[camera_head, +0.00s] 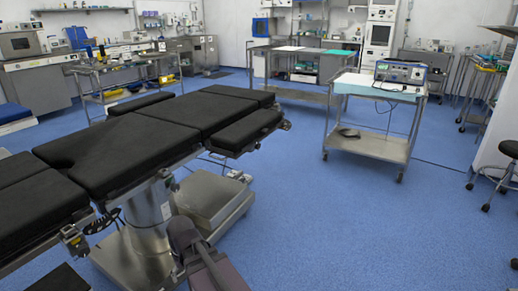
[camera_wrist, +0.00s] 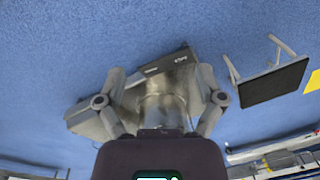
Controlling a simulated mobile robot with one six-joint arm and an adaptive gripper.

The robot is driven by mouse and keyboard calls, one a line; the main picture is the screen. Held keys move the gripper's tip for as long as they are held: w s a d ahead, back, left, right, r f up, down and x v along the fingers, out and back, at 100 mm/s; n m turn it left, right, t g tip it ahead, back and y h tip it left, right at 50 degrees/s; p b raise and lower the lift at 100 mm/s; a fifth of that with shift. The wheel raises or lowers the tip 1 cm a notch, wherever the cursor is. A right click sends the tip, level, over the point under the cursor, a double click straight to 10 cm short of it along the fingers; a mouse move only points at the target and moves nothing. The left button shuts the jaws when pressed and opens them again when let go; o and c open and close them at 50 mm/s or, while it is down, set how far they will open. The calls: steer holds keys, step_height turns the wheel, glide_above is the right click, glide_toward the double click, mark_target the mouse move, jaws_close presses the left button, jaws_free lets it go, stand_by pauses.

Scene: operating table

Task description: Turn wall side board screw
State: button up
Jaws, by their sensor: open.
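The operating table with black padded sections (camera_head: 185,115) stands at left and centre of the head view. One side board (camera_head: 248,131) sticks out on its right edge; another (camera_head: 141,103) is on its far edge. I cannot make out a side board screw in either view. My gripper (camera_wrist: 160,78) is open in the wrist view, its two fingers spread with nothing held between them. The table's metal base (camera_wrist: 165,92) lies behind the fingers. My arm (camera_head: 195,255) shows at the bottom of the head view, in front of the base; the gripper's tips are not clear there.
A steel cart (camera_head: 370,145) carrying a device (camera_head: 400,72) stands at right. Other steel tables (camera_head: 290,92) and counters line the back. A black stool (camera_head: 508,150) is at the right edge. Blue floor (camera_head: 350,225) is clear between table and cart.

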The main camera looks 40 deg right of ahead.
steer(key=w+d+f+m+t+y+b, duration=0.1)
steer(key=w+d+m+y+b, duration=0.15)
steer(key=w+d, duration=0.4)
steer(key=w+d+m+t+y+b, duration=0.1)
steer(key=w+d+m+t+y, duration=0.15)
steer(key=w, duration=0.75)
steer(key=m+t+y+b, duration=0.1)
steer(key=m+t+b, duration=0.5)
steer(key=m+t, duration=0.9)
glide_toward(259, 147)
steer(key=s+d+r+m+g, duration=0.2)
steer(key=s, duration=0.1)
steer(key=shift+w+f, duration=0.15)
steer(key=shift+f, duration=0.05)
steer(key=shift+w, duration=0.15)
steer(key=x, duration=1.3)
steer(key=shift+w+a, duration=0.2)
